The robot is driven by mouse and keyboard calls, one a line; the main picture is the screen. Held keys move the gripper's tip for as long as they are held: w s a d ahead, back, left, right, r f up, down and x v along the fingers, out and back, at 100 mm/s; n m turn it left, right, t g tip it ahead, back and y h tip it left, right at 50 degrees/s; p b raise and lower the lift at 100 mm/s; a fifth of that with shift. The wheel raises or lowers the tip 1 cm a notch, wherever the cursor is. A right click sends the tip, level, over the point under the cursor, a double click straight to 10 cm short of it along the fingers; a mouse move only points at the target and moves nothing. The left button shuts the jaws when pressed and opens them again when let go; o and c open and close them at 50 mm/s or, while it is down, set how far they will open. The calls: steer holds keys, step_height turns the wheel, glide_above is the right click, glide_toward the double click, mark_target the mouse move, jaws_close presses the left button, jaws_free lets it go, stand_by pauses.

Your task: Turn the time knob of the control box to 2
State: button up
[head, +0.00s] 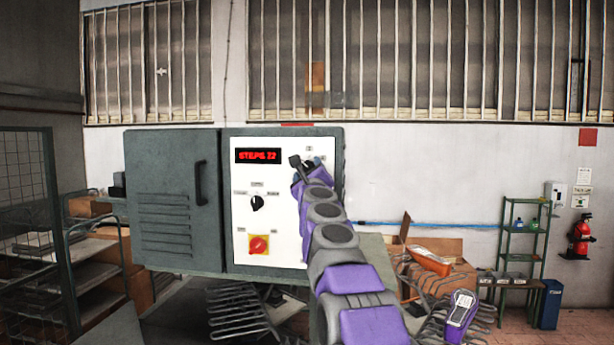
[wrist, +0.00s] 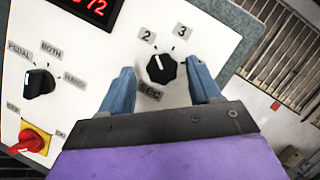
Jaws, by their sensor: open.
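The control box's white panel (head: 270,220) stands ahead of me. In the wrist view the black time knob (wrist: 161,69) has labels 2 (wrist: 148,36), 3 (wrist: 180,31) and SEC (wrist: 150,91) around it. The white pointer line on the knob points up and slightly left, roughly toward the 2. My gripper (wrist: 163,82) is open, with one blue finger on each side of the knob; I cannot tell whether they touch it. In the head view my gripper (head: 304,164) covers most of this knob.
The panel also has a red display (head: 258,156), a black selector knob (head: 257,203) and a red switch on yellow (head: 259,244). A grey cabinet door with a handle (head: 201,184) is to the left. Shelves and a fire extinguisher (head: 581,236) stand at the right.

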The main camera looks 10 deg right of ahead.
steer(key=b+v, duration=1.2)
steer(key=v, duration=0.4)
steer(key=shift+s+f+b, duration=0.2)
steer(key=shift+f+b, duration=0.05)
steer(key=shift+b, duration=0.1)
steer(key=shift+a, duration=0.1)
